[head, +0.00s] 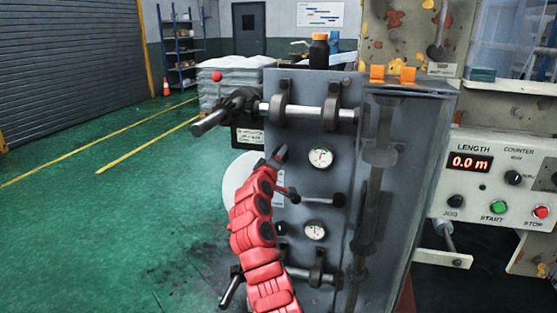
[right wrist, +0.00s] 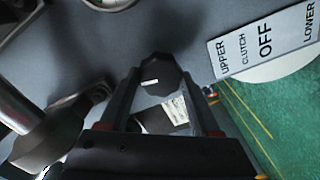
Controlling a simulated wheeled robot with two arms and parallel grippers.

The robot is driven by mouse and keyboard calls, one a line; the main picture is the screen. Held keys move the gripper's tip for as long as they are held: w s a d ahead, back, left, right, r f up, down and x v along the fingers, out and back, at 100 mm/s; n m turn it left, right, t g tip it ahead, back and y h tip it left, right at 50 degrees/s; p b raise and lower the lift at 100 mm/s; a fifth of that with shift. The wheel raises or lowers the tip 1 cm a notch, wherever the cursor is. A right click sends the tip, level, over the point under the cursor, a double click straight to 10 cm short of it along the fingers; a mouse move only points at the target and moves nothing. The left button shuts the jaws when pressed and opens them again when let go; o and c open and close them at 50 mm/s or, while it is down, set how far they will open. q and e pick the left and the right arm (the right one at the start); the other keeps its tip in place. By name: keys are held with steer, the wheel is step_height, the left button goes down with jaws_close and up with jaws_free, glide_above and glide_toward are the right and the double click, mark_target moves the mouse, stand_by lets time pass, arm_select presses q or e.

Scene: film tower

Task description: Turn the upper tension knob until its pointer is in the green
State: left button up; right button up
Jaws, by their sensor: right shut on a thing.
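The upper tension knob (right wrist: 160,80) is dark and faceted, with a short white pointer mark. In the right wrist view it sits between the fingers of my right gripper (right wrist: 163,84), which is shut on it. In the head view my red right arm reaches up to the grey panel (head: 345,100), and the right gripper (head: 278,157) hides the upper knob. The upper gauge (head: 320,158) is just right of the gripper; its coloured zones are too small to read. The lower gauge (head: 315,231) and a dark lower knob (head: 281,228) are below. My left gripper is not in view.
A lever with dark ends (head: 310,198) lies between the gauges, close to my arm. A clutch label (right wrist: 265,45) shows in the wrist view. Rollers (head: 310,112) stick out above the gripper. A control box (head: 495,180) stands at right. Green floor is open at left.

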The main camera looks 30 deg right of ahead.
steer(key=o, duration=1.4)
steer(key=p+v, duration=0.1)
steer(key=v, duration=1.6)
steer(key=shift+s+a, duration=0.15)
steer(key=shift+s, duration=0.05)
